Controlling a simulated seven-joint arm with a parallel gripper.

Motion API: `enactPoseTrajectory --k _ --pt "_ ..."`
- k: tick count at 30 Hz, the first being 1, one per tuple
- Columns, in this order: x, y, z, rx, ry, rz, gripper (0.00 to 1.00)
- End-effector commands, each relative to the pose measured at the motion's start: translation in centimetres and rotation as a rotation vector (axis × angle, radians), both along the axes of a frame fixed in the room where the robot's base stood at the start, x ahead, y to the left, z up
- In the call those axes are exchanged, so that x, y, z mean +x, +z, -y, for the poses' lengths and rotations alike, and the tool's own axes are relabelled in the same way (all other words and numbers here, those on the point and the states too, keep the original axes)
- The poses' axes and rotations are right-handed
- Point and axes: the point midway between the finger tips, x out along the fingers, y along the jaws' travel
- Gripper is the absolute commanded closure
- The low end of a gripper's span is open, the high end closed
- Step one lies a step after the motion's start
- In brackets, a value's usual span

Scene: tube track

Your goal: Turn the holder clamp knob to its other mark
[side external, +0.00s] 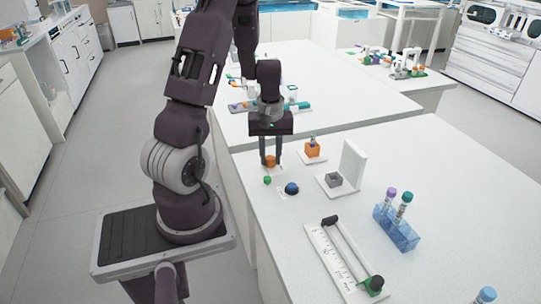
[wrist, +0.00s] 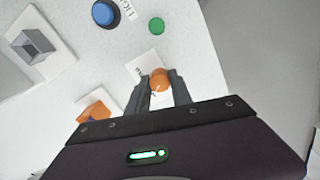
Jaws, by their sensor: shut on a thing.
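A round orange knob (wrist: 159,79) sits on a small white plate (wrist: 143,66) with dark marks, too small to read. My gripper (side external: 270,162) points down over the knob, with one finger on each side. The fingers are shut on the knob, and they also show in the wrist view (wrist: 161,84). They hide part of the knob and plate. The knob's pointing direction cannot be told. An orange block-shaped holder (side external: 312,149) stands on a white base just right of my gripper in the side view, and it shows at the lower left of the wrist view (wrist: 95,108).
A green disc (side external: 267,180) and a blue button (side external: 291,188) lie nearby. A grey block (side external: 333,180) stands before a white upright panel (side external: 353,162). A slide track (side external: 343,257) and a blue tube rack (side external: 397,234) are farther right. The table's left edge is close.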

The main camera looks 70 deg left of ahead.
Motion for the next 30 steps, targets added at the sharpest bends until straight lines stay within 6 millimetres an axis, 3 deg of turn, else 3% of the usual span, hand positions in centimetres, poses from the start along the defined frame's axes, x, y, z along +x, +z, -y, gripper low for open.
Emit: enactPoseTrajectory --k 18,19,22,30 --pt "0.10 0.10 -0.10 0.003 0.040 0.004 1.00" --pt "0.10 0.10 -0.10 0.003 0.040 0.003 0.72" --pt "0.09 0.07 -0.08 0.002 0.039 0.003 0.52" --pt "0.04 0.05 -0.03 0.002 0.038 0.001 0.52"
